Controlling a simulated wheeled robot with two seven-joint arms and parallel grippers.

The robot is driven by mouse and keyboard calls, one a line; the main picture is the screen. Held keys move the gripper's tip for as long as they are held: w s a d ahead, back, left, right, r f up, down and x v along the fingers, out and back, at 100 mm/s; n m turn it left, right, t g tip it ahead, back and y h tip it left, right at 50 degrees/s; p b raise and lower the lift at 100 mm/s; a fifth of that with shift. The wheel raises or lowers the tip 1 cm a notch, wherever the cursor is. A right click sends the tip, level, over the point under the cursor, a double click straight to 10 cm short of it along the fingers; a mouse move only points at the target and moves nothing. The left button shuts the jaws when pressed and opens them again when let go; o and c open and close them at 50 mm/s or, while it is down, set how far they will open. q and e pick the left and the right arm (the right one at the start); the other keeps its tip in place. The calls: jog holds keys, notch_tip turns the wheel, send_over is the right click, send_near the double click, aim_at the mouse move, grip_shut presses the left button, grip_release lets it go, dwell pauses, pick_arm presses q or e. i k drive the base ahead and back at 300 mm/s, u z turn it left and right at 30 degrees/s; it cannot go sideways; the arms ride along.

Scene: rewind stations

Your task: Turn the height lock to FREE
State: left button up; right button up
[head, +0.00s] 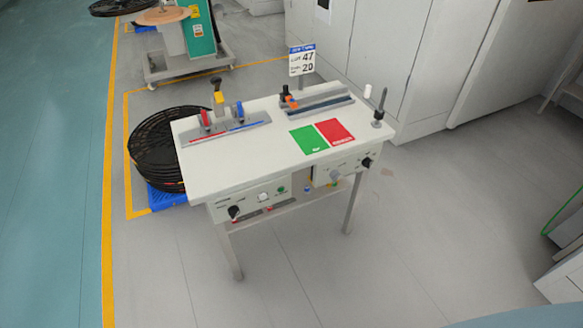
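A white workbench (230,172) stands ahead of me on the grey floor. Its front edge carries a left control panel (250,203) and a right control panel (340,170). A dark knob with a red part (234,212) sits at the left panel's left end. A black knob (367,162) sits on the right panel. The lettering is too small to read, so I cannot tell which control is the height lock or its setting. Neither of my grippers is in view.
Black coils (155,150) on a blue pallet (160,198) stand to the left. Cabinets (385,50) stand behind. The floor in front is clear.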

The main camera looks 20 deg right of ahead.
aim_at(334, 175)
jog(key=u, duration=0.05)
jog(key=i, duration=1.05)
jog(key=z, duration=0.55)
